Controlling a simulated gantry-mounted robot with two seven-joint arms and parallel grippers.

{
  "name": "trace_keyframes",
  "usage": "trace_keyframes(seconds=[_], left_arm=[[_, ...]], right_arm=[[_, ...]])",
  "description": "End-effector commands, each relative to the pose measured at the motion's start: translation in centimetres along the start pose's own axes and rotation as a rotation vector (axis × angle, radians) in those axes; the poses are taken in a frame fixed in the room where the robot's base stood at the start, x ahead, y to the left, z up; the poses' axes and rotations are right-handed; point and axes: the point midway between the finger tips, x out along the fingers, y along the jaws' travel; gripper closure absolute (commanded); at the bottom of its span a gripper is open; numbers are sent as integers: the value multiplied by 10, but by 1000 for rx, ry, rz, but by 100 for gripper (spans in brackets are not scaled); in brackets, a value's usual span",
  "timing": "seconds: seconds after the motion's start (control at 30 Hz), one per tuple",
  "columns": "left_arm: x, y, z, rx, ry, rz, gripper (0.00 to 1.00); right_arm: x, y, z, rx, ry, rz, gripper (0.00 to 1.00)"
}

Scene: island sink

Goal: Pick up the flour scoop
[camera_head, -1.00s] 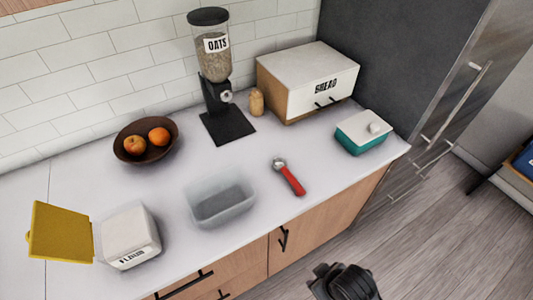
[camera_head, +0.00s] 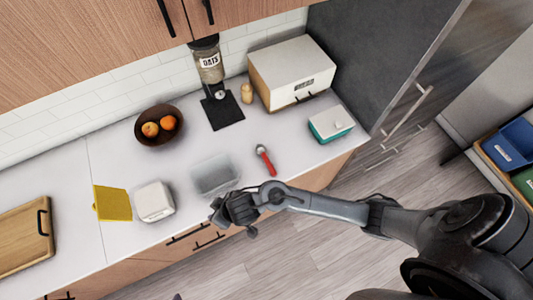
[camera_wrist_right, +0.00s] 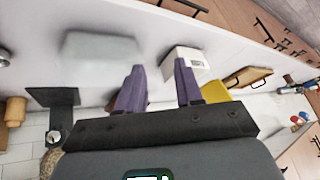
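The flour scoop, which has a red handle and a metal head (camera_head: 266,160), lies on the white counter in the head view, right of a translucent tub (camera_head: 214,176). My right gripper (camera_head: 221,212) is over the counter's front edge, below the tub and left of the scoop in the picture. In the right wrist view its two purple fingers (camera_wrist_right: 160,80) stand apart with nothing between them. A small grey piece at that view's left edge may be the scoop's head. My left gripper is not in view.
A white flour box (camera_head: 154,202) and a yellow lid (camera_head: 112,204) are at the left. An oats dispenser (camera_head: 215,85), a bread box (camera_head: 291,72) and a fruit bowl (camera_head: 158,125) stand behind. A green butter dish (camera_head: 330,124) is right of the scoop. The counter around the scoop is clear.

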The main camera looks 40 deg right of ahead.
Motion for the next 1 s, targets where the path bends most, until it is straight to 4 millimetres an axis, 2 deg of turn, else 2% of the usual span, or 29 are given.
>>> trace_keyframes(seconds=[0.03, 0.1, 0.17, 0.27, 0.3, 0.37, 0.4, 0.5, 0.6, 0.7, 0.77, 1.0], left_arm=[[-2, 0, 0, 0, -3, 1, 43], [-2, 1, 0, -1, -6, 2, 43], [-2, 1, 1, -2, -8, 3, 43], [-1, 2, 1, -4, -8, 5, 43], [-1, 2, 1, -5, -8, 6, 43], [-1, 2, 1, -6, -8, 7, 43], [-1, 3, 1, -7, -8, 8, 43], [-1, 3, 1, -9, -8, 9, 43], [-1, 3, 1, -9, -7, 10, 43], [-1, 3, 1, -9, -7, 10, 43], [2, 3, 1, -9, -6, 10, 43], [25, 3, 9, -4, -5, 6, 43]], right_arm=[[12, 3, -5, -15, -23, -4, 64], [30, 10, -1, -8, -77, -10, 64], [42, 26, 5, 12, -135, 3, 64], [55, 68, 14, 73, -241, 60, 64], [56, 88, 18, 106, -284, 94, 64], [55, 120, 22, 165, -344, 153, 64], [51, 142, 23, 205, -378, 195, 64], [38, 189, 26, 311, -446, 296, 64], [22, 225, 26, 401, -490, 381, 64], [10, 249, 27, 468, -515, 440, 64], [8, 258, 30, 492, -524, 463, 64], [29, 272, 49, 518, -532, 480, 64]])
